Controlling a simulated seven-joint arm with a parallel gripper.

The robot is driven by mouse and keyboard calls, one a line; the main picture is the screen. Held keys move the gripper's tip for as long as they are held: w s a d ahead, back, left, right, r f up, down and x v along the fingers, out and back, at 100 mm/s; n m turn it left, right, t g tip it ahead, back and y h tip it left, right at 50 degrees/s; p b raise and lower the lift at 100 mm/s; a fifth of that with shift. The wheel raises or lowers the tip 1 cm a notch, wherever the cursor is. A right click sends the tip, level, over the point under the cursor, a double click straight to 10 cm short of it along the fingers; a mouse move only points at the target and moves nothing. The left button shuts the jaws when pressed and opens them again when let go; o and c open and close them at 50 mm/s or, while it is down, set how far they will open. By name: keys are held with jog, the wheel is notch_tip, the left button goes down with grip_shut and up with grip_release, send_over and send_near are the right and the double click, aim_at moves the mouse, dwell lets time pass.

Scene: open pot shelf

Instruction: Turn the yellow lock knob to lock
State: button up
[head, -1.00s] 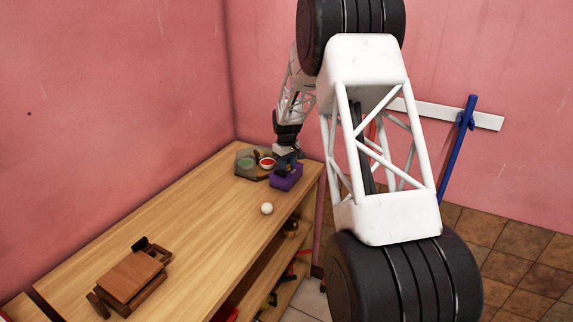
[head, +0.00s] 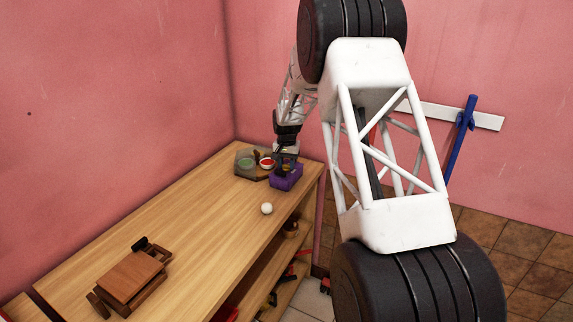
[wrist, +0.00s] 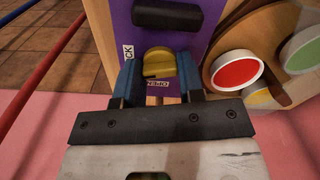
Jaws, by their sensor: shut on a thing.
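The yellow lock knob (wrist: 158,63) sits on the face of a purple box (wrist: 196,50), seen close up in the wrist view. My gripper (wrist: 160,82) has its blue fingers on the knob's left and right sides and is shut on it. Lettering ending in "CK" shows left of the knob, and "OPEN" shows below it, upside down. A black handle (wrist: 167,14) is on the box above the knob. In the head view the purple box (head: 287,182) stands at the table's far right end, with my gripper (head: 287,163) over it; the knob is hidden there.
A white ball (head: 267,208) and a brown wooden object (head: 131,277) rest on the wooden table (head: 190,230). The middle of the table is clear.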

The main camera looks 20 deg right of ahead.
aim_at(287, 165)
jog(key=shift+m, duration=1.6)
jog(key=o, duration=0.9)
jog(key=shift+o, duration=0.2)
jog(key=shift+r, duration=0.1)
jog(key=shift+r, duration=3.8)
jog(key=shift+r, duration=0.1)
